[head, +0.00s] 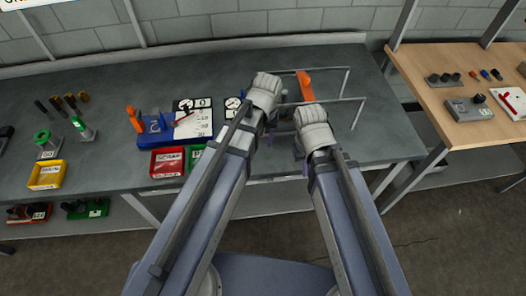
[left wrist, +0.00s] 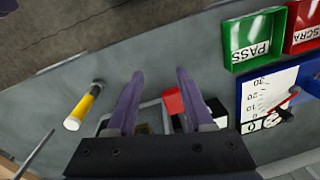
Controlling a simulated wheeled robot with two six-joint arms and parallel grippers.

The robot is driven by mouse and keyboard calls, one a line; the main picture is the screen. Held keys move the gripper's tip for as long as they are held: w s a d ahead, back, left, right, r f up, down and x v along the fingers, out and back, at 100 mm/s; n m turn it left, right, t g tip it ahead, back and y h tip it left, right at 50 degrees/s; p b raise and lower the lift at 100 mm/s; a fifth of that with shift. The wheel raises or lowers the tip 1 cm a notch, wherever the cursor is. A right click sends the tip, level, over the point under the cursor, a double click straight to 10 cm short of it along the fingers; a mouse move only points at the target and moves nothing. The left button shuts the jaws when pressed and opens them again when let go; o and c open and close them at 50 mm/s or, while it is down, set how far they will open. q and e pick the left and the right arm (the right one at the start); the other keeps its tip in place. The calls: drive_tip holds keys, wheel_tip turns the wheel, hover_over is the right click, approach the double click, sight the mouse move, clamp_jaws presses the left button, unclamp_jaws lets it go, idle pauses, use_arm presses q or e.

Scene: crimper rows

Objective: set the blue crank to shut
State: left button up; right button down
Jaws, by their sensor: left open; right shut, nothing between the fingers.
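A blue fixture (head: 155,131) stands on the grey bench in the head view, with a blue upright piece and an orange handle (head: 135,119) on it. Which part of it, if any, is the blue crank, I cannot tell. My left gripper (left wrist: 160,76) is open, with two purple fingers apart in the left wrist view; in the head view its arm mostly hides them. A red block (left wrist: 173,101) shows by its right finger there. My right gripper (head: 304,163) is shut and empty, right of the left one; its fingers are largely hidden.
A red bin (head: 167,163) and a green PASS bin (left wrist: 255,38) sit at the front edge. An orange lever (head: 305,86) and metal rails are behind my grippers. A wooden table (head: 455,65) is at right.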

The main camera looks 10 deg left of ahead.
use_arm(q)
drive_tip(key=shift+s+d+f+m, duration=0.2)
drive_tip(key=shift+s, duration=0.4)
drive_tip(key=shift+s+d+f+m, duration=0.15)
drive_tip(key=shift+s+d+m, duration=0.05)
drive_tip(key=shift+s, duration=0.35)
use_arm(e)
drive_tip(key=shift+s+f, duration=0.35)
